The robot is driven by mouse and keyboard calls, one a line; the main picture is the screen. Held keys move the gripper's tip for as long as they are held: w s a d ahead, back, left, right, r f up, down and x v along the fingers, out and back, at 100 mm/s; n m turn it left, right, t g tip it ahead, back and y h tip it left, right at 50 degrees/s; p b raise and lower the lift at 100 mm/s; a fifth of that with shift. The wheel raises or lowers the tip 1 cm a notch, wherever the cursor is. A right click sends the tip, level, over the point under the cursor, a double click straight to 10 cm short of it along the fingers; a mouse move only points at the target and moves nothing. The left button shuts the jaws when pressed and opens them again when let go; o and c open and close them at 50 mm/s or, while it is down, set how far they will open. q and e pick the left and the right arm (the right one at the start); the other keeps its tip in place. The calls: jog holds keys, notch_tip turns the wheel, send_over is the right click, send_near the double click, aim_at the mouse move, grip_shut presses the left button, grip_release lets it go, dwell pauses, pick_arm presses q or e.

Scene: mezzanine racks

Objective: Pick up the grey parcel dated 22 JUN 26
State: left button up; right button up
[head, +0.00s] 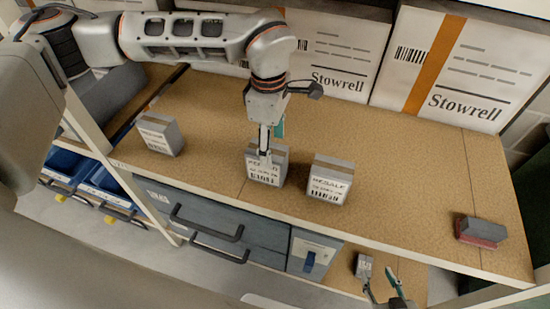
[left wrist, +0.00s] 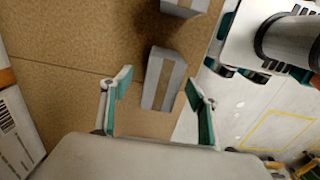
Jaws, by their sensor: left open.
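Three grey parcels with brown tape and white labels stand on the brown worktop: a left one (head: 159,135), a middle one (head: 266,168) and a right one (head: 330,180). Their label dates are too small to read surely. My left gripper (head: 266,150) is over the middle parcel and hides part of its top and label. In the left wrist view my open left gripper (left wrist: 158,88) has a taped grey parcel (left wrist: 164,80) between its fingertips, with gaps beside it. My right gripper (head: 385,293) shows at the bottom edge, fingers apart and empty.
A dark grey and red block (head: 481,231) lies at the worktop's right end. Large Stowrell boxes (head: 460,65) line the back. Drawers (head: 215,215) and blue bins (head: 105,183) are below the front edge.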

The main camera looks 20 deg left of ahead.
aim_at(275, 177)
pick_arm(q)
jog(key=shift+w+a+f, duration=0.15)
jog(key=shift+a+f, duration=0.15)
jog(key=shift+a, duration=0.25)
jog(key=shift+f, duration=0.25)
jog(key=shift+s+a+f, duration=0.1)
jog(key=shift+s+f, duration=0.1)
jog(key=shift+f, duration=1.55)
jog(key=shift+s+f, duration=0.2)
jog(key=shift+f, duration=1.55)
jog(key=c, duration=1.4)
